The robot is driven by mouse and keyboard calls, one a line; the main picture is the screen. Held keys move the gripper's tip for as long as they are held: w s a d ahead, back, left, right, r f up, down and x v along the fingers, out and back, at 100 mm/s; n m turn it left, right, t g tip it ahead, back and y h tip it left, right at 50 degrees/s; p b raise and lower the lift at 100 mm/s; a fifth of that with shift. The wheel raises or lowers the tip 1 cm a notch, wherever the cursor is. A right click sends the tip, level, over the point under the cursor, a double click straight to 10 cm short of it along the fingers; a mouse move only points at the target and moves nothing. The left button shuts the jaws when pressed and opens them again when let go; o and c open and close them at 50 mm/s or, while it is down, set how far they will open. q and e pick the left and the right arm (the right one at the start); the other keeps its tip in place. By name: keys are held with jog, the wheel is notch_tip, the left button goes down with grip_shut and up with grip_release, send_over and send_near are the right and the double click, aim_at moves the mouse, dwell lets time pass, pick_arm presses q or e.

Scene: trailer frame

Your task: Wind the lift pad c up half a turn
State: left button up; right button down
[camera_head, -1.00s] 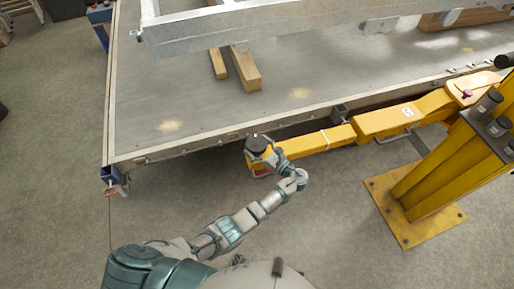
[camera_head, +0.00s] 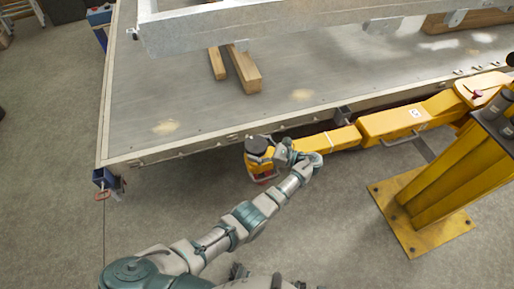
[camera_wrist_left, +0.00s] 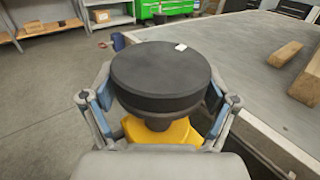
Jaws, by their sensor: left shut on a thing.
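The lift pad (camera_head: 257,143) is a round black disc on the end of a yellow lift arm (camera_head: 320,143), beside the trailer's near edge. It fills the middle of the left wrist view (camera_wrist_left: 160,75), with a small white mark on its top near the far side. My left gripper (camera_head: 275,147) reaches it from the right in the head view. In the left wrist view its fingers (camera_wrist_left: 160,108) lie on both sides of the pad, shut on it. The pad's threaded stem is mostly hidden under the disc. My right gripper is not in view.
The trailer bed (camera_head: 190,130) lies just beyond the pad, with wooden blocks (camera_head: 243,70) and a metal frame (camera_head: 240,28) over it. A yellow lift post (camera_head: 435,180) stands on the right. Open floor (camera_head: 60,130) lies left.

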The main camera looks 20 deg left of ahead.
pick_arm(q)
jog(key=shift+f, duration=0.15)
jog(key=o, duration=0.9)
notch_tip(320, 180, up, 10)
jog(key=shift+w+f, duration=0.1)
